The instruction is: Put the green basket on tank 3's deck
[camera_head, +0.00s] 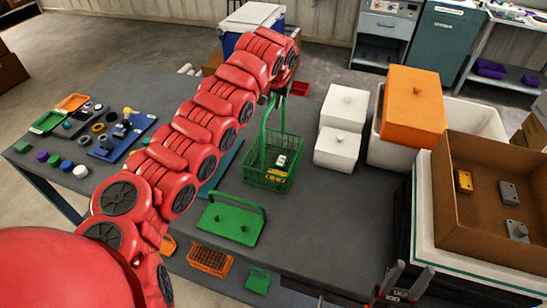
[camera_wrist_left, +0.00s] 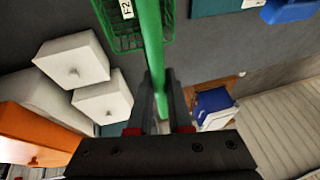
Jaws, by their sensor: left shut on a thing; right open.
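The green basket (camera_head: 268,170) has mesh walls and a tall handle. It is in the middle of the dark table in the head view; whether it touches the table I cannot tell. My left gripper (camera_head: 274,95) is shut on its handle, with the basket below. The wrist view shows the handle between the fingers of the left gripper (camera_wrist_left: 160,105) and part of the basket (camera_wrist_left: 128,35) with a white label. My right gripper (camera_head: 398,284) is open at the lower right, apart from the basket. I cannot tell which thing is tank 3; no number on a tank is readable.
Two white lidded boxes (camera_head: 337,150) and a white tub (camera_head: 390,150) with an orange block (camera_head: 413,105) stand right of the basket. A green plate with a handle (camera_head: 230,222) lies in front. A brown carton (camera_head: 483,225) is at right. Small parts crowd the left.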

